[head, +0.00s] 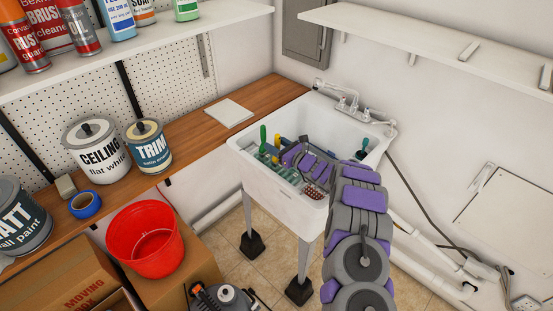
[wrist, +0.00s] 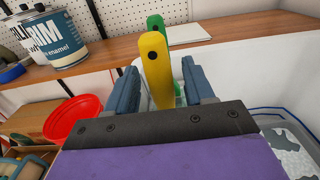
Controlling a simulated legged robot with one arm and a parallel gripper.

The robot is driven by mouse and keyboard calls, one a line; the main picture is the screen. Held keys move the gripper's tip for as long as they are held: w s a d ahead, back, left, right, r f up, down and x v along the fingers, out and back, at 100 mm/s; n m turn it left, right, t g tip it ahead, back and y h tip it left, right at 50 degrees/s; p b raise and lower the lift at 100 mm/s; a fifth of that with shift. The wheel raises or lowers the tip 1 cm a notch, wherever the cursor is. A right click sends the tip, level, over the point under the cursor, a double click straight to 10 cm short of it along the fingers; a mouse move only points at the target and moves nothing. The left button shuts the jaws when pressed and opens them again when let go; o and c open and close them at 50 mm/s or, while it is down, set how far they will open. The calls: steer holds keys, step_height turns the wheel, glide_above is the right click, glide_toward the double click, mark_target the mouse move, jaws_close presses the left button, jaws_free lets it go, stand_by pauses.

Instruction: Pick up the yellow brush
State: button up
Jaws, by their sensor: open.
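The yellow brush (wrist: 155,68) stands with its handle up in the wrist view, a dark hole near its tip. My gripper (wrist: 161,84) is open, with one blue-grey finger on each side of the handle. A gap shows between the handle and the right finger; the left finger is very close to it, and I cannot tell whether they touch. The brush's lower end is hidden by my gripper. In the head view, my gripper (head: 297,154) is down in the white sink (head: 268,184), with a small yellow handle (head: 277,141) just left of it.
A green handle (head: 263,134) stands near the sink's left side. Another small green-topped tool (head: 363,148) is at the right. The faucet (head: 350,103) is behind. A wooden counter (head: 200,128) with paint cans adjoins the sink. A red bucket (head: 146,238) stands on a box below.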

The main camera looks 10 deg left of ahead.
steer(key=shift+d, duration=0.25)
steer(key=c, duration=0.5)
steer(key=shift+a, duration=0.1)
jaws_close()
step_height(320, 180, up, 10)
steer(key=shift+f+p, duration=0.1)
steer(key=shift+p, duration=0.45)
